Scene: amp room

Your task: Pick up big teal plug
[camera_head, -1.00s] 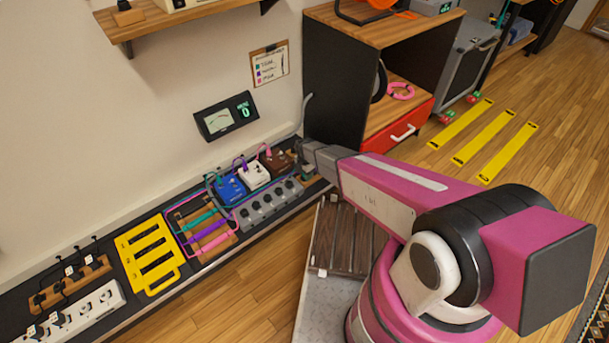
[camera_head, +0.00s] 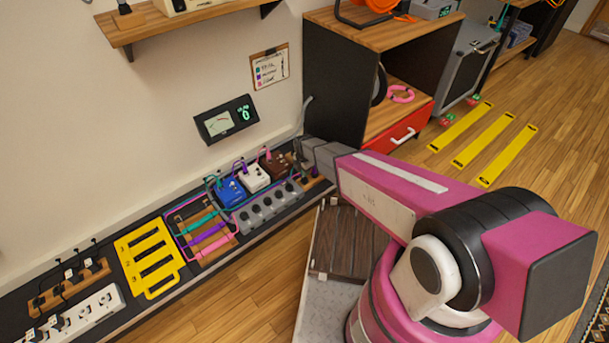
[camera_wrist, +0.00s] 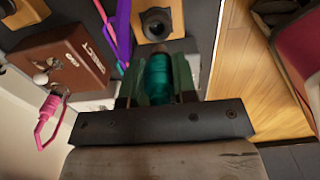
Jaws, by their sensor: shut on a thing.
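The big teal plug (camera_wrist: 159,77) is between my gripper's fingers in the wrist view. My gripper (camera_wrist: 160,88) is shut on it, with one dark finger on each side. Just beyond the plug is a small wooden block (camera_wrist: 155,12) with a round dark socket. In the head view, my gripper's end is at the right end of the pedal shelf, and the held plug cannot be made out there.
A brown pedal (camera_wrist: 75,60) with a pink plug (camera_wrist: 50,103) is left of my gripper. Blue (camera_head: 231,191) and white (camera_head: 254,177) pedals, a grey switch box (camera_head: 268,207) and a yellow rack (camera_head: 150,258) line the shelf. A black cabinet (camera_head: 337,90) stands close behind.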

